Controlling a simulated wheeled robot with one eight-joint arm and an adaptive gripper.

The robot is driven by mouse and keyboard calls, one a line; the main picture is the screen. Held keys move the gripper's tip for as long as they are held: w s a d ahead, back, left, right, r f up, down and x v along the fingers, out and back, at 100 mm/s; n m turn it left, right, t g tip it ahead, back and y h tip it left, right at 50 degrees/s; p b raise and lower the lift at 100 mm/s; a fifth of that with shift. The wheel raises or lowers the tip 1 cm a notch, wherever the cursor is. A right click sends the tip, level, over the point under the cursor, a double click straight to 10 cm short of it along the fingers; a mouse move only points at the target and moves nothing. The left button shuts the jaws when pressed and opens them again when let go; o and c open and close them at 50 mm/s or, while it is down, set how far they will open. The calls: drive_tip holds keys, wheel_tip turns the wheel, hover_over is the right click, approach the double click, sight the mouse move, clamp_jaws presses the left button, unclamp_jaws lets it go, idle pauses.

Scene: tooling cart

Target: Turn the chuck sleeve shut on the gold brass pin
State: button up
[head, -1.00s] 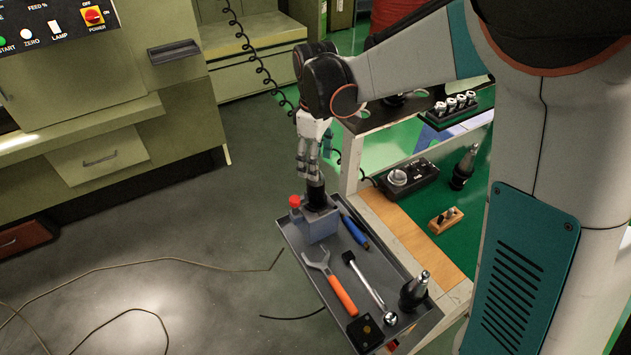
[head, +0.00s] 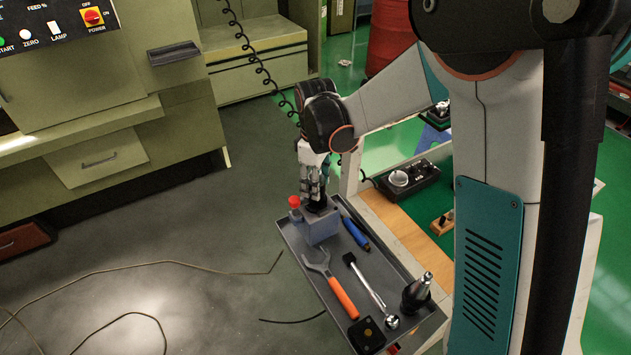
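My gripper (head: 314,192) points down at the black chuck sleeve (head: 318,206), on top of the grey block-shaped fixture (head: 319,229) at the far end of the cart's side tray. Its fingers are around or just above the sleeve's top and cover most of it. The view is too small to tell whether they press on the sleeve. The gold brass pin is not visible; the fingers and sleeve may hide it.
A red-capped bottle (head: 295,208) stands close left of the fixture. The grey tray (head: 290,245) also holds a blue-handled tool (head: 355,234), an orange-handled wrench (head: 343,297), a ratchet (head: 370,287), a black tool holder (head: 416,292) and a black square piece (head: 366,334).

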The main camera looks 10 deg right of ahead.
drive_tip(key=c, duration=0.3)
drive_tip(key=shift+m, duration=0.3)
drive_tip(key=m+b, duration=0.1)
drive_tip(key=m, duration=0.2)
drive_tip(key=shift+m, duration=0.3)
drive_tip(key=m, duration=0.4)
drive_tip(key=shift+m, duration=0.3)
drive_tip(key=o, duration=1.1)
drive_tip(key=shift+c, duration=0.2)
